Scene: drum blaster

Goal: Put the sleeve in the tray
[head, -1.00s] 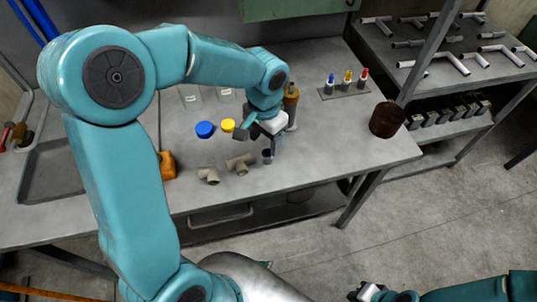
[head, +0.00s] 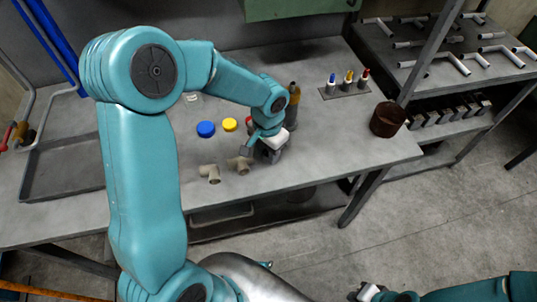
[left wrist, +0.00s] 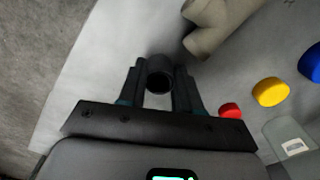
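The sleeve (left wrist: 159,82) is a small dark cylinder standing upright on the workbench, its open top towards the camera in the left wrist view. The two fingers of my left gripper (left wrist: 159,88) lie close against it on both sides, with no clear gap, so the gripper looks shut on it. In the head view my left gripper (head: 268,152) is low over the bench and hides the sleeve. The tray (head: 60,181) is grey, shallow and rimmed, at the bench's left end, partly behind my left arm. My right gripper (head: 366,292) is at the bottom edge, too small to judge.
Two beige pipe fittings, an elbow (head: 210,173) and a tee (head: 238,165), lie left of my left gripper. Blue (head: 206,129), yellow (head: 230,124) and red (left wrist: 230,111) caps lie behind. A brown bottle (head: 293,105) stands close behind the gripper. A rusty can (head: 388,119) stands right.

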